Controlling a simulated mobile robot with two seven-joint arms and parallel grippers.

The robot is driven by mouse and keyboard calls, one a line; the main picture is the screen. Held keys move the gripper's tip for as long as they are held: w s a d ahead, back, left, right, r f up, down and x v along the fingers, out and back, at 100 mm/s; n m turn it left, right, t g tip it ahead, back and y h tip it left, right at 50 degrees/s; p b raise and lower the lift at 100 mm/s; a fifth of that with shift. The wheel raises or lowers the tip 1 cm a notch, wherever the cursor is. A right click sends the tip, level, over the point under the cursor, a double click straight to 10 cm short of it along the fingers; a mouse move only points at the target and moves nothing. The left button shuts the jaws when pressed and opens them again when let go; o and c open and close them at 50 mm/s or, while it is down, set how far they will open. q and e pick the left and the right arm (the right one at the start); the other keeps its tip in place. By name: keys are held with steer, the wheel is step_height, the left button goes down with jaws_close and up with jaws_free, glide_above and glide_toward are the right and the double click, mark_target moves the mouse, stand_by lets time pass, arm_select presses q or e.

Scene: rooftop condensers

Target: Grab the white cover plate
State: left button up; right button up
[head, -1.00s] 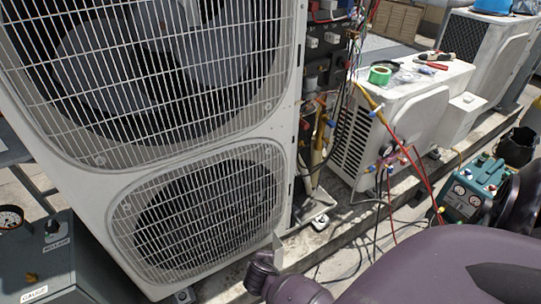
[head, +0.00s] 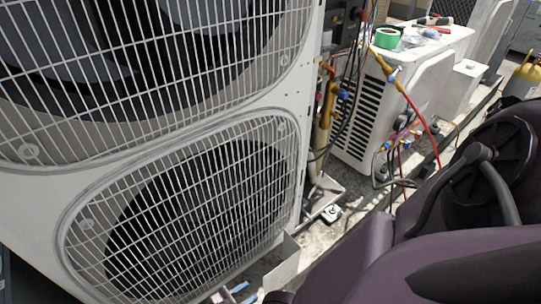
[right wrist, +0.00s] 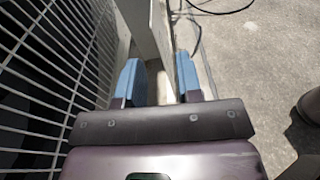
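The white cover plate (head: 282,264) is a thin pale panel standing on edge by the lower right corner of the big condenser in the head view. It also shows in the right wrist view (right wrist: 147,28), where it runs down between the blue fingertips. My right gripper (right wrist: 160,80) is open, with one finger on each side of the plate. A gap shows between the left finger and the plate; I cannot tell whether the right finger touches it. In the head view, only bits of blue fingertip show at the bottom edge. My left gripper is out of view.
The big condenser (head: 300,150) with wire fan grilles stands close on the left of my right gripper. A smaller white unit (head: 425,85) with green tape (head: 387,38) on top stands behind. Hoses hang beside it. Bare concrete lies right of the gripper.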

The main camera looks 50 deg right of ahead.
mark_target(271, 272)
steer(key=shift+n+h, duration=0.3)
steer(key=shift+h, duration=0.3)
steer(key=shift+w+r+p+x, duration=0.1)
steer(key=shift+p+x, duration=0.05)
steer(key=shift+x, duration=1.4)
steer(key=shift+w+r+p+x, duration=0.1)
steer(key=shift+r+p+x, duration=0.05)
steer(key=shift+x, duration=1.4)
steer(key=shift+w+r+p+x, duration=0.1)
steer(key=shift+p+x, duration=0.05)
steer(key=shift+x, duration=1.4)
jaws_close()
